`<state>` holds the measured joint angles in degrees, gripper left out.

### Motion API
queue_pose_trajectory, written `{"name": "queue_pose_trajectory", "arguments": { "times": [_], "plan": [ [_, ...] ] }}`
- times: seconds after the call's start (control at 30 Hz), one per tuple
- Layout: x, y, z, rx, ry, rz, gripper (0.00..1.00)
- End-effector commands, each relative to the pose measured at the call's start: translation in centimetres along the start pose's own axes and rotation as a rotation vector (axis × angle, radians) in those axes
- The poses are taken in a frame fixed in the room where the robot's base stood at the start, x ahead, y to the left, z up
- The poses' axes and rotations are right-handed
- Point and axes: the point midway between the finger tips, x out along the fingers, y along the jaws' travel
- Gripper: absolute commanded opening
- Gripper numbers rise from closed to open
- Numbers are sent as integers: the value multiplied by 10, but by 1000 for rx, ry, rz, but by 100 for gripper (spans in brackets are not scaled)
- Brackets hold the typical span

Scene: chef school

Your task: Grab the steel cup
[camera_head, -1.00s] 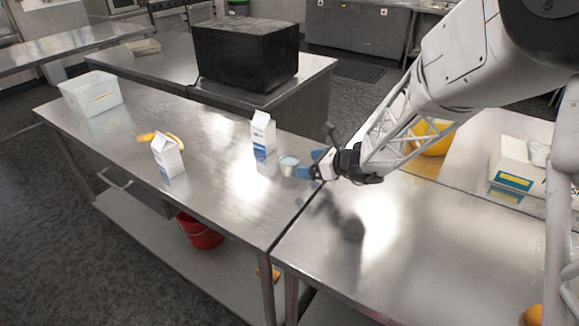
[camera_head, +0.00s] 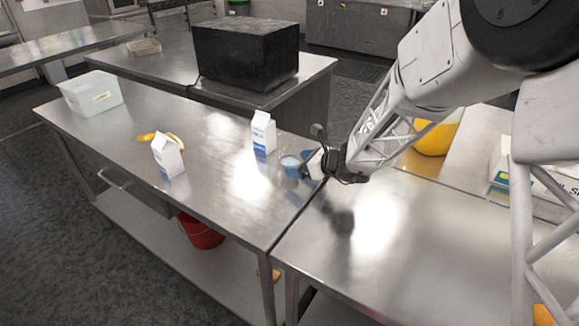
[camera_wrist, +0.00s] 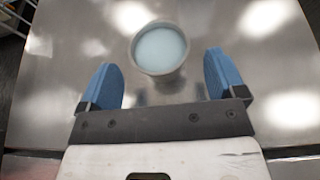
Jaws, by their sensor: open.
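The steel cup (camera_wrist: 158,50) stands upright on the steel table in the wrist view, with a pale blue-white inside. It lies just beyond my blue fingertips and roughly midway between their lines. My gripper (camera_wrist: 163,78) is open, with nothing between its fingers. In the head view the cup (camera_head: 290,163) is small, right of the near milk carton. My gripper (camera_head: 304,168) is right beside it, coming from the right, and overlaps it partly. I cannot tell whether they touch.
One milk carton (camera_head: 263,136) stands just left of the cup; another carton (camera_head: 168,157) stands farther left by bananas (camera_head: 147,137). A white bin (camera_head: 92,94) is at the table's far left. A yellow container (camera_head: 434,138) stands behind my arm. The front table surface is clear.

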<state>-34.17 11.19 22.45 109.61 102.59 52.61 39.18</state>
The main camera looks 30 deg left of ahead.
Motion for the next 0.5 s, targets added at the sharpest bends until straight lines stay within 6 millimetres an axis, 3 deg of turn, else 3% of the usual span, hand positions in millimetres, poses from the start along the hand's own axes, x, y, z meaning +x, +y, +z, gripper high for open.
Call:
{"name": "queue_pose_trajectory", "arguments": {
  "times": [0.3, 0.5],
  "plan": [
    [32, 0, 0, 0, 0, 1, 89],
    [40, 0, 0, 1, 0, 0, 89]
  ]
}}
